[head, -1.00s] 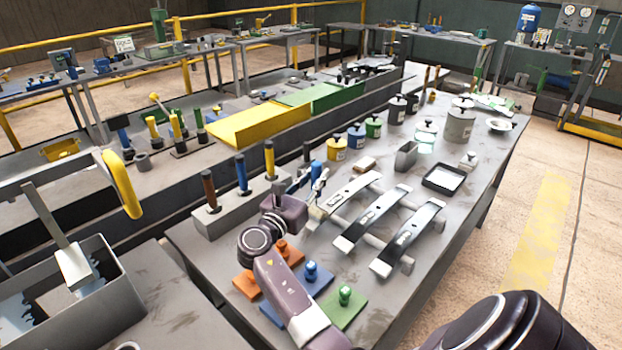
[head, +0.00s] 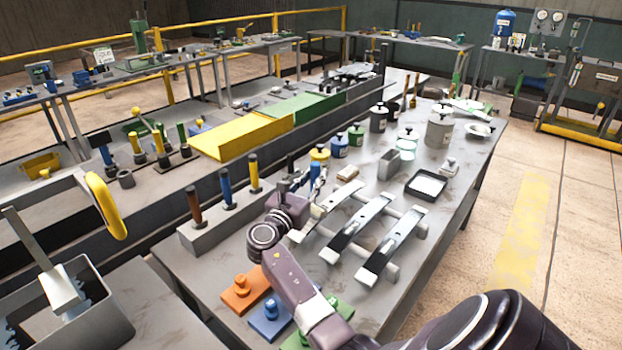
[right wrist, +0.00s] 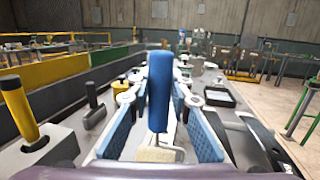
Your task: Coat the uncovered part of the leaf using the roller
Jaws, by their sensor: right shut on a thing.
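Three leaf springs lie side by side on supports on the grey bench: a left leaf (head: 345,197), a middle leaf (head: 358,227) and a right leaf (head: 394,243). Each shows pale and dark stretches; their exact coating is unclear. My right gripper (head: 306,190) is at the near end of the left leaf. It is shut on the roller, whose upright blue handle (right wrist: 158,90) stands between the blue finger pads in the right wrist view. The cream roller head (right wrist: 158,154) shows low between the fingers; whether it touches the leaf is unclear. My left gripper is out of view.
A black tray with white contents (head: 412,192) stands beyond the leaves, near several lidded cans. A grey block with upright coloured handles (head: 188,241) stands left of my right gripper. Orange (head: 241,301) and blue plates with knobs lie at the near edge.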

